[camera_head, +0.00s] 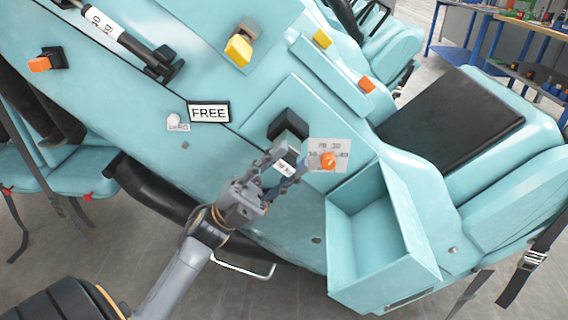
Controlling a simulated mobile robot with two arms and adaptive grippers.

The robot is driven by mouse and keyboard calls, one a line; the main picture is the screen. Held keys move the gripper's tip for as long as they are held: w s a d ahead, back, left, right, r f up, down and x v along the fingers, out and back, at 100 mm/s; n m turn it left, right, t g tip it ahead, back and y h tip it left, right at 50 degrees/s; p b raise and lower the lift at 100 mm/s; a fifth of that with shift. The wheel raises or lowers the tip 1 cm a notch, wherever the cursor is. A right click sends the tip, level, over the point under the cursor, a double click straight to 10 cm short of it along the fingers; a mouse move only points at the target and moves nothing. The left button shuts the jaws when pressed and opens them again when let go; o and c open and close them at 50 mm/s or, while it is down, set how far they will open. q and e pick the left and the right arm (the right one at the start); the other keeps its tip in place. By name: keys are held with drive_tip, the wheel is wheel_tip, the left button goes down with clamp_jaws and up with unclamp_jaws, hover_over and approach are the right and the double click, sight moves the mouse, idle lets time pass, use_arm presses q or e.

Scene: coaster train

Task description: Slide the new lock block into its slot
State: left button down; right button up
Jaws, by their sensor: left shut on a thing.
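My left gripper (287,172) is shut on a small grey lock block (287,162) with a white label. The block is at the mouth of a dark slot housing (289,124) on the teal panel of the train car. The fingers hide part of the block, so I cannot tell how far it sits inside the slot. A white dial plate (335,148) with an orange knob (327,161) is just right of the fingers. My right gripper is not in view.
A "FREE" sign (209,112) and a small white knob (173,120) are on the panel to the left. An open teal bin (413,222) juts out at the lower right. Yellow (238,50) and orange (39,64) blocks sit higher up. Seats flank the panel.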

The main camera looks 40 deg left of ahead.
use_arm(q)
drive_tip(key=shift+w, duration=0.15)
drive_tip(key=shift+w+a, duration=0.25)
drive_tip(key=shift+w, duration=0.05)
drive_tip(key=shift+w+a+b, duration=0.4)
drive_tip(key=shift+w+a, duration=0.2)
drive_tip(key=shift+w, duration=0.35)
drive_tip(key=c, duration=0.9)
unclamp_jaws()
